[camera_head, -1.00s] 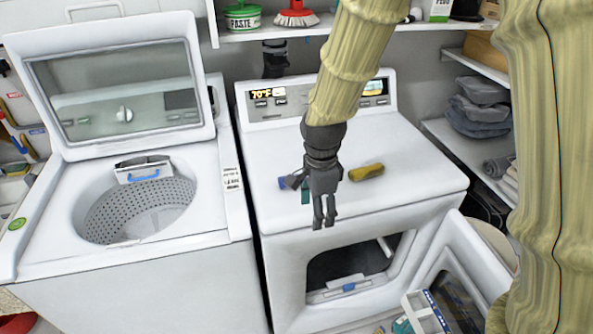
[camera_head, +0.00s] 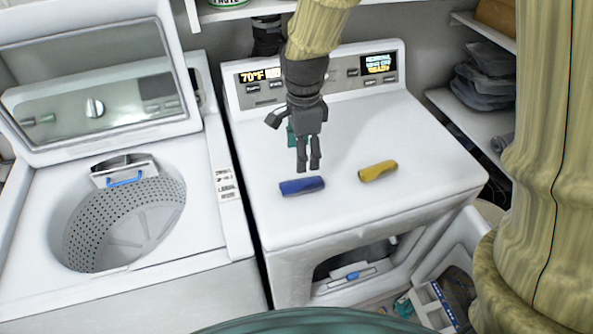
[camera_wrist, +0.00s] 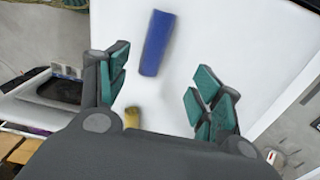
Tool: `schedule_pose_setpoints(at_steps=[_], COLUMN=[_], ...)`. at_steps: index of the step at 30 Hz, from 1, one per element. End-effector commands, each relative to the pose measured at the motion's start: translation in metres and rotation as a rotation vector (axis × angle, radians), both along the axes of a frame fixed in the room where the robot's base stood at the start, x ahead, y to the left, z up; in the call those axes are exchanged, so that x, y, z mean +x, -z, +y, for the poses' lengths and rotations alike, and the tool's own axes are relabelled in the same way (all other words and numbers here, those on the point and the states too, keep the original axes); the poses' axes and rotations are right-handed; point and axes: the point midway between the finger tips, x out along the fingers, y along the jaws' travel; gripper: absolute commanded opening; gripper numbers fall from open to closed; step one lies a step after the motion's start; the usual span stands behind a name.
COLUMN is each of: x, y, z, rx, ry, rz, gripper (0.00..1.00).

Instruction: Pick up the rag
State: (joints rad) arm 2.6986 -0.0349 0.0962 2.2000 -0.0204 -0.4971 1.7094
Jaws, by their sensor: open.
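Two rolled, cloth-like pieces lie on the white dryer top (camera_head: 420,165): a blue roll (camera_head: 302,186) and a yellow roll (camera_head: 378,171) to its right. Either could be the rag; I cannot tell which. My gripper (camera_head: 308,168) points down just behind the blue roll in the head view, apart from it. In the wrist view, my gripper (camera_wrist: 160,88) is open with teal-padded fingers and nothing between them. The blue roll (camera_wrist: 157,43) lies beyond the fingers there. The yellow roll (camera_wrist: 132,117) is partly hidden by my gripper's body.
A washer (camera_head: 232,215) with its lid up stands to the left, its drum open. The dryer's control panel (camera_head: 320,75) rises behind my gripper. The dryer door (camera_head: 455,245) hangs open at the front right. Shelves with folded grey cloths (camera_head: 485,80) are at the right.

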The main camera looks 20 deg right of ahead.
Motion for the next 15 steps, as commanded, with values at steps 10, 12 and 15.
schedule_pose_setpoints(at_steps=[10, 12, 15], x=[-0.003, -0.002, -0.003], y=[0.033, 0.04, 0.048], z=[-0.004, -0.004, -0.004], rx=[0.0, -0.001, 0.0], ry=[0.007, 0.006, 0.007], rz=[0.004, 0.003, 0.003], gripper=[0.66, 0.66, 0.66])
